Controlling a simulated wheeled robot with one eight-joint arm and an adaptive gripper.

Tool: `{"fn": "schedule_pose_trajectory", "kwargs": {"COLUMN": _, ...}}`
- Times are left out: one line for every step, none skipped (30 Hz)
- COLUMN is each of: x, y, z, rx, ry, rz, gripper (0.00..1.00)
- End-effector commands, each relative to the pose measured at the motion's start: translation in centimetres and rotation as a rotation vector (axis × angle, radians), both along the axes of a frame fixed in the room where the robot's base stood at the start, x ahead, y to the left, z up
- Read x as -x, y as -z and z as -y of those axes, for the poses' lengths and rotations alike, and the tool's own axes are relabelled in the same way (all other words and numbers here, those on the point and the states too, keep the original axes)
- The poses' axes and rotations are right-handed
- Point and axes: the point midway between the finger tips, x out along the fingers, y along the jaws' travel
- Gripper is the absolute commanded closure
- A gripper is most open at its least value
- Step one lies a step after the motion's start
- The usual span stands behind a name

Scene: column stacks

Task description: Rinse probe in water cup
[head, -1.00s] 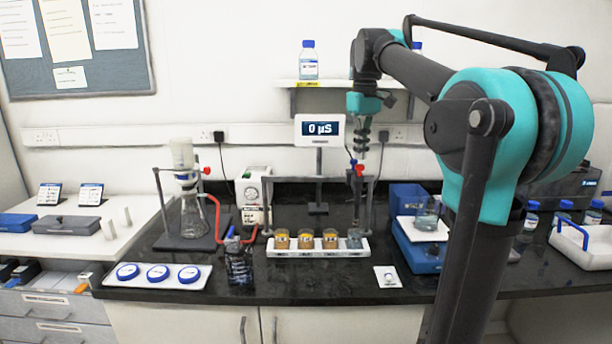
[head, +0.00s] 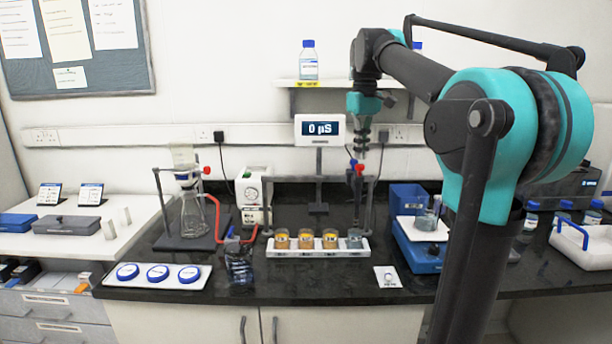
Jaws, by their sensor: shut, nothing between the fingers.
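My gripper (head: 361,153) is at the end of my arm, pointing down, just above the probe's top. Its fingers look shut and empty, with a small or unclear gap to the probe. The probe (head: 356,190) is a thin upright rod with a red and blue top, at the right end of a grey bar stand (head: 300,179). Its lower end reaches down towards the clear water cup (head: 355,240); whether the tip is in the water is too small to tell. The cup stands at the right end of a white rack, beside several amber-filled cups (head: 305,240). A meter (head: 320,129) reads 0 µS.
A flask on a stand (head: 192,215) and a white pump (head: 252,195) stand to the left. A blue device with a beaker (head: 427,220) is to the right. A white tray with blue lids (head: 158,277) lies in front left. A small white pad (head: 388,276) lies in front.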

Motion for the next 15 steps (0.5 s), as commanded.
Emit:
{"fn": "schedule_pose_trajectory", "kwargs": {"x": 0.0, "y": 0.0, "z": 0.0, "rx": 0.0, "ry": 0.0, "rz": 0.0, "gripper": 1.0}}
{"fn": "schedule_pose_trajectory", "kwargs": {"x": 0.0, "y": 0.0, "z": 0.0, "rx": 0.0, "ry": 0.0, "rz": 0.0, "gripper": 1.0}}
{"fn": "schedule_pose_trajectory", "kwargs": {"x": 0.0, "y": 0.1, "z": 0.0, "rx": 0.0, "ry": 0.0, "rz": 0.0, "gripper": 1.0}}
{"fn": "schedule_pose_trajectory", "kwargs": {"x": 0.0, "y": 0.1, "z": 0.0, "rx": 0.0, "ry": 0.0, "rz": 0.0, "gripper": 1.0}}
{"fn": "schedule_pose_trajectory", "kwargs": {"x": 0.0, "y": 0.2, "z": 0.0, "rx": 0.0, "ry": 0.0, "rz": 0.0, "gripper": 1.0}}
{"fn": "schedule_pose_trajectory", "kwargs": {"x": 0.0, "y": 0.3, "z": 0.0, "rx": 0.0, "ry": 0.0, "rz": 0.0, "gripper": 1.0}}
{"fn": "schedule_pose_trajectory", "kwargs": {"x": 0.0, "y": 0.4, "z": 0.0, "rx": 0.0, "ry": 0.0, "rz": 0.0, "gripper": 1.0}}
{"fn": "schedule_pose_trajectory", "kwargs": {"x": 0.0, "y": 0.5, "z": 0.0, "rx": 0.0, "ry": 0.0, "rz": 0.0, "gripper": 1.0}}
{"fn": "schedule_pose_trajectory", "kwargs": {"x": 0.0, "y": 0.7, "z": 0.0, "rx": 0.0, "ry": 0.0, "rz": 0.0, "gripper": 1.0}}
{"fn": "schedule_pose_trajectory", "kwargs": {"x": 0.0, "y": 0.8, "z": 0.0, "rx": 0.0, "ry": 0.0, "rz": 0.0, "gripper": 1.0}}
{"fn": "schedule_pose_trajectory", "kwargs": {"x": 0.0, "y": 0.9, "z": 0.0, "rx": 0.0, "ry": 0.0, "rz": 0.0, "gripper": 1.0}}
{"fn": "schedule_pose_trajectory", "kwargs": {"x": 0.0, "y": 1.0, "z": 0.0, "rx": 0.0, "ry": 0.0, "rz": 0.0, "gripper": 1.0}}
{"fn": "schedule_pose_trajectory", "kwargs": {"x": 0.0, "y": 1.2, "z": 0.0, "rx": 0.0, "ry": 0.0, "rz": 0.0, "gripper": 1.0}}
{"fn": "schedule_pose_trajectory", "kwargs": {"x": 0.0, "y": 1.3, "z": 0.0, "rx": 0.0, "ry": 0.0, "rz": 0.0, "gripper": 1.0}}
{"fn": "schedule_pose_trajectory", "kwargs": {"x": 0.0, "y": 1.4, "z": 0.0, "rx": 0.0, "ry": 0.0, "rz": 0.0, "gripper": 1.0}}
